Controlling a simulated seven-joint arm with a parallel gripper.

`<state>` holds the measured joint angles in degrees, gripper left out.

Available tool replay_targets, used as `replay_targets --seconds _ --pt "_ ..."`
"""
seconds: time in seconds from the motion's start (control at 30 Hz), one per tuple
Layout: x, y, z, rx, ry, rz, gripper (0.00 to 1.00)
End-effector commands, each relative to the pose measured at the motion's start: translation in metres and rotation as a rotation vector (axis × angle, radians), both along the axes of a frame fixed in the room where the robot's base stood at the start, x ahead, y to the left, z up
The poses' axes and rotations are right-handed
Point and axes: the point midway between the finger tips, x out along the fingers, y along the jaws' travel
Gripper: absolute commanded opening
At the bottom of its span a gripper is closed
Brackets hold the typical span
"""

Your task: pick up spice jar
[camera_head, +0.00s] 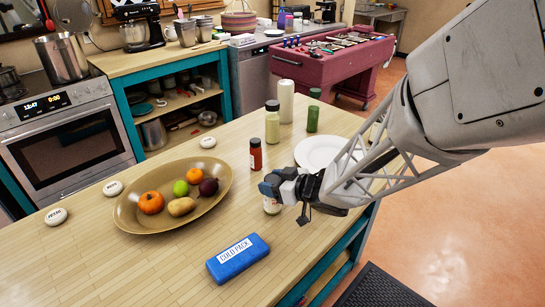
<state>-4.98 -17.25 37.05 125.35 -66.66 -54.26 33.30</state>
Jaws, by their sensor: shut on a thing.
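My gripper (271,189) is at the middle of the wooden counter, shut on a small pale jar (271,206). Only the lower part of this jar shows below the fingers; its top is hidden, and I cannot tell whether its base touches the counter. A red spice jar (256,156) with a dark lid stands upright just behind my gripper, apart from it.
A tan platter (133,215) with fruit lies to the left. A blue cold pack (238,259) lies in front. A white plate (318,149), a dark-capped bottle (272,127), a green jar (313,118) and a pale cylinder (286,100) stand behind.

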Motion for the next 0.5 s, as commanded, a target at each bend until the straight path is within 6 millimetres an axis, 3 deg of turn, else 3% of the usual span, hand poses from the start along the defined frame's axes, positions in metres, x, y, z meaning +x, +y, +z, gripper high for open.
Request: replay_targets --seconds 0.33,0.5 --pt "0.0 0.0 0.034 0.0 -0.004 0.0 0.24" --pt "-0.023 -0.008 0.036 0.0 -0.002 -0.001 0.24"
